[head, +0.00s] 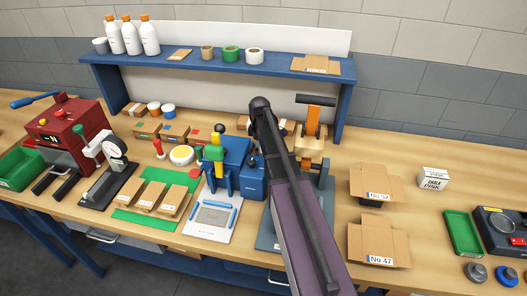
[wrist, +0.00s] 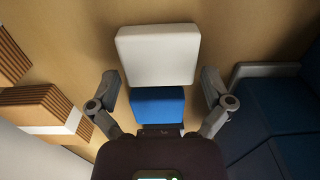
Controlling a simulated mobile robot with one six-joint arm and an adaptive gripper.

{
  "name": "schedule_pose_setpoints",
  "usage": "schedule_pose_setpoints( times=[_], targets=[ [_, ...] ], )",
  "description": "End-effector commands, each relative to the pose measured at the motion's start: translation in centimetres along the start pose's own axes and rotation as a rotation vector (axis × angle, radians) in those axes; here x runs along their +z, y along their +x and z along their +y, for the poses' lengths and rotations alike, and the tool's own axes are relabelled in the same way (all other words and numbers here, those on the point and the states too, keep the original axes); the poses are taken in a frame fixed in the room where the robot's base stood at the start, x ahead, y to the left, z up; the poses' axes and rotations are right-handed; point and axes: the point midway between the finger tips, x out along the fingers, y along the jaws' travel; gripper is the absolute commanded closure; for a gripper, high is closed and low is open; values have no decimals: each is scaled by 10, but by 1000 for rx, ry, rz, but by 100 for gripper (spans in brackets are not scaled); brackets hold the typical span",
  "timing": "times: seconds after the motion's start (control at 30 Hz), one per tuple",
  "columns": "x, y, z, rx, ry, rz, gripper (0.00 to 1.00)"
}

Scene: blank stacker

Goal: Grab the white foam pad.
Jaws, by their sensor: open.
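The white foam pad (wrist: 157,55) lies in the upper middle of the wrist view, a pale square with rounded corners. A blue block (wrist: 158,106) shows directly below it in the picture, its edge meeting the pad's lower edge. My gripper (wrist: 160,84) is open, with one finger to the left and one to the right of the pad and block. There are gaps on both sides, and nothing is held. In the head view my arm hides the gripper, and I cannot make out the pad clearly.
In the wrist view, brown striped boxes (wrist: 44,108) stand at the left and a large blue structure (wrist: 265,110) at the right. In the head view, a blue shelf (head: 130,62) spans the back, and an orange-handled press (head: 312,122) stands close right of my arm.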

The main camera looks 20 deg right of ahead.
Motion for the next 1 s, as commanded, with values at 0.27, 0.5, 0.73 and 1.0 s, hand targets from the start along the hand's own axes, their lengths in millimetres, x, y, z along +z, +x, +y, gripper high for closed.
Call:
schedule_pose_setpoints(
  times=[0.27, 0.5, 0.73, 1.0],
  targets=[
    [0, 0, 0, 0, 0, 0, 30],
    [1, 0, 0, 0, 1, 0, 34],
    [1, -1, 0, 0, 1, 0, 34],
    [1, -12, 0, 0, 1, 0, 35]
  ],
)
